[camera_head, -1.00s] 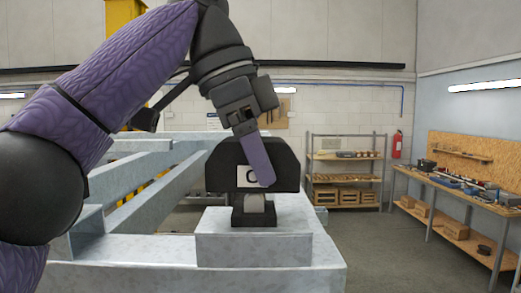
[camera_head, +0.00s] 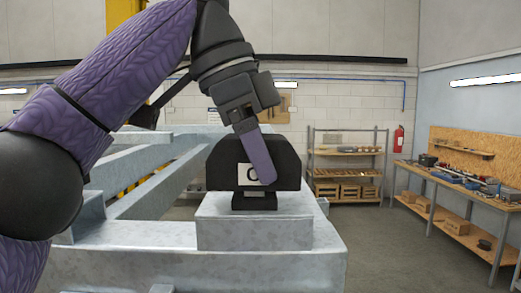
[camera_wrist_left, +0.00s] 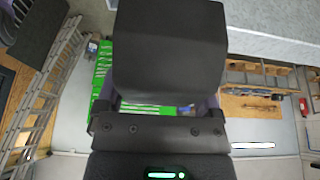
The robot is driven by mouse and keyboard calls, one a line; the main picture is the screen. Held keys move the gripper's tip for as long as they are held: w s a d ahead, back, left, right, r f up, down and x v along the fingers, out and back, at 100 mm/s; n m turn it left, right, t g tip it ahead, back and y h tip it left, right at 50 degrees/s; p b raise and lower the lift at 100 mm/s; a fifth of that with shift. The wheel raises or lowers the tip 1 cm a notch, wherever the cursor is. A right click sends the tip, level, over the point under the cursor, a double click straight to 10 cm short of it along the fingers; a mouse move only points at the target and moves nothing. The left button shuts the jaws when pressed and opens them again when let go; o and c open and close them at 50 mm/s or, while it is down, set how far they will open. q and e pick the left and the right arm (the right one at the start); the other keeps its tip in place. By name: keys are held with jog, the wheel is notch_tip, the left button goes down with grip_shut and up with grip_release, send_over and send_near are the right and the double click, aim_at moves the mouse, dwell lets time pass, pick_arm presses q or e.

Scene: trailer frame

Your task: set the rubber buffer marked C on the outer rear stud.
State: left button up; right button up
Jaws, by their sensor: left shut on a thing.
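The rubber buffer (camera_head: 225,165) is a black block with sloped upper corners and a white label marked C. My left gripper (camera_head: 262,170) is shut on it, with one purple finger lying across its front, partly over the label. The buffer is upright, directly above a small black seat (camera_head: 255,202) on a raised grey block at the frame's corner. No stud shows between buffer and seat; whether they touch is hard to tell. In the left wrist view the buffer (camera_wrist_left: 170,50) fills the upper middle between the fingers. My right gripper is not in view.
The galvanised trailer frame (camera_head: 200,268) runs across the foreground, with its raised block (camera_head: 255,232) under the seat. Open floor lies to the right. Shelving (camera_head: 345,165), a fire extinguisher (camera_head: 398,140) and a workbench (camera_head: 470,190) with tools stand farther back.

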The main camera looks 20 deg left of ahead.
pick_arm(q)
jog(key=shift+f+b, duration=0.4)
jog(key=shift+f, duration=0.15)
jog(key=o, duration=1.3)
